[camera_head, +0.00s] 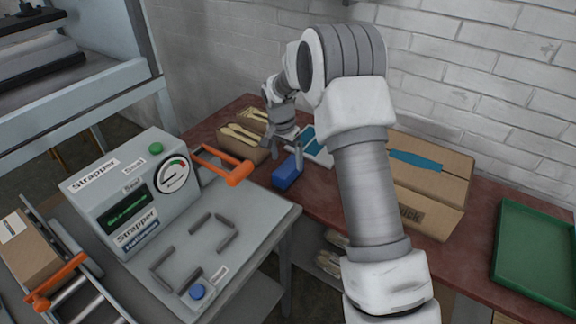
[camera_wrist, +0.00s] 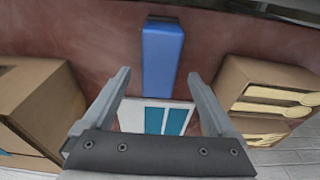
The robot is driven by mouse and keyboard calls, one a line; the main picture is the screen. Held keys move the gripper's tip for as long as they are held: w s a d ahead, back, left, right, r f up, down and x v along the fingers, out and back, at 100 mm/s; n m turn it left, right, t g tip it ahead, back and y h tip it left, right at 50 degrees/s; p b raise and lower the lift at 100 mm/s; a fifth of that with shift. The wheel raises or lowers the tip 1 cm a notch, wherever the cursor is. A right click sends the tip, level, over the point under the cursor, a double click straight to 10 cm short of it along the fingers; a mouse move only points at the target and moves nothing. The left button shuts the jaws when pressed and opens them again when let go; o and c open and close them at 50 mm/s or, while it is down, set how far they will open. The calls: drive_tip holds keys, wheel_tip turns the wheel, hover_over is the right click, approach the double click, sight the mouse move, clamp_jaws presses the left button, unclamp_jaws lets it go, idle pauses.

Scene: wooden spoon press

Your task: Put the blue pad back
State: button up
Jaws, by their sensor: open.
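The blue pad (camera_head: 286,174) is a blue block on the dark red table, near its edge on the strapper side. In the wrist view the blue pad (camera_wrist: 162,58) lies ahead of my fingertips, lined up with the gap between them. My gripper (camera_head: 287,158) is open and points down above the pad. In the wrist view my gripper (camera_wrist: 158,76) has its fingers apart with nothing held between them. A white flat case with teal panels (camera_wrist: 160,116) lies just behind the pad, partly hidden by my gripper in the head view.
A box of wooden spoons (camera_head: 243,142) stands left of the pad. A green tray (camera_head: 538,250) lies at right.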

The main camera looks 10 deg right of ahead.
sight(285, 169)
drive_tip(key=s+r+n+t, duration=0.1)
drive_tip(key=s+r+n, duration=0.1)
drive_tip(key=s+r, duration=0.85)
drive_tip(key=s+r+n+t, duration=0.1)
drive_tip(key=s+r+n, duration=0.1)
drive_tip(key=s+r, duration=0.8)
drive_tip(key=s+r+n+t, duration=0.1)
drive_tip(key=s+n, duration=0.1)
drive_tip(key=s, duration=0.5)
drive_tip(key=s+r+n+t+y, duration=0.1)
drive_tip(key=s+r+n, duration=0.1)
drive_tip(key=s, duration=0.6)
drive_tip(key=shift+s+d+r+n+p, duration=0.25)
drive_tip(key=shift+d+n+p, duration=0.1)
drive_tip(key=shift+n, duration=0.15)
drive_tip(key=shift+r, duration=0.1)
wheel_tip(285, 169, up, 9)
drive_tip(key=p, duration=0.9)
drive_tip(key=shift+w+r, duration=0.1)
